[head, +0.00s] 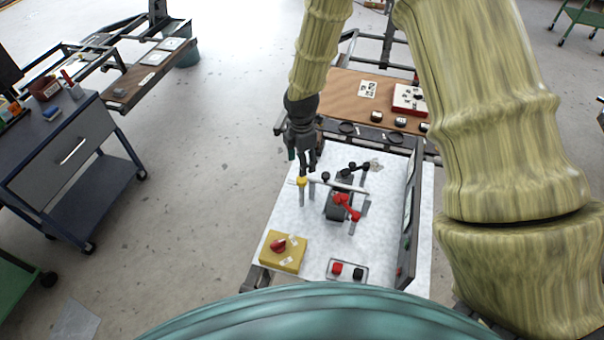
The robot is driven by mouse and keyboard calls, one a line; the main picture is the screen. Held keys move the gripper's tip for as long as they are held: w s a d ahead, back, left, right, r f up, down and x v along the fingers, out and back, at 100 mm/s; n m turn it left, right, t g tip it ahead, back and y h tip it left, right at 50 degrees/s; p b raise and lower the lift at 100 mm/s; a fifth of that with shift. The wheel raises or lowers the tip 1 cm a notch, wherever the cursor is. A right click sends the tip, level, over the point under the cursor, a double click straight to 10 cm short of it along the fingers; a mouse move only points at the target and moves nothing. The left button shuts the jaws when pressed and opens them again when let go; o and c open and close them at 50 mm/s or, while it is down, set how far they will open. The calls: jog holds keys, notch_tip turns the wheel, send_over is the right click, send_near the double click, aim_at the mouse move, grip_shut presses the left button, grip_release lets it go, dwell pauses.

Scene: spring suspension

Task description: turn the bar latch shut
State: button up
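A pale metal bar (342,186) lies roughly level above the white table, near a dark grey block; it looks like the bar latch, but I cannot be sure. A yellow knob (301,182) tops an upright grey post at the bar's left end. My gripper (306,168) points down just above and behind the yellow knob. Its dark fingers are small here and overlap the knob area, so I cannot tell whether they touch it or how wide they are apart.
A red handle (346,207) sits on the dark block, and a black lever (354,168) is behind the bar. A yellow box (283,252) with a red knob and a red-and-black button panel (347,271) are at the front. An upright grey panel (410,215) bounds the right side.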

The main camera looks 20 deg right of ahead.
aim_at(302, 179)
notch_tip(302, 179, down, 3)
jog(key=shift+w+f+p, duration=0.1)
jog(key=shift+p, duration=0.3)
jog(key=shift+f+p, duration=0.85)
jog(key=shift+f, duration=1.7)
jog(key=c, duration=1)
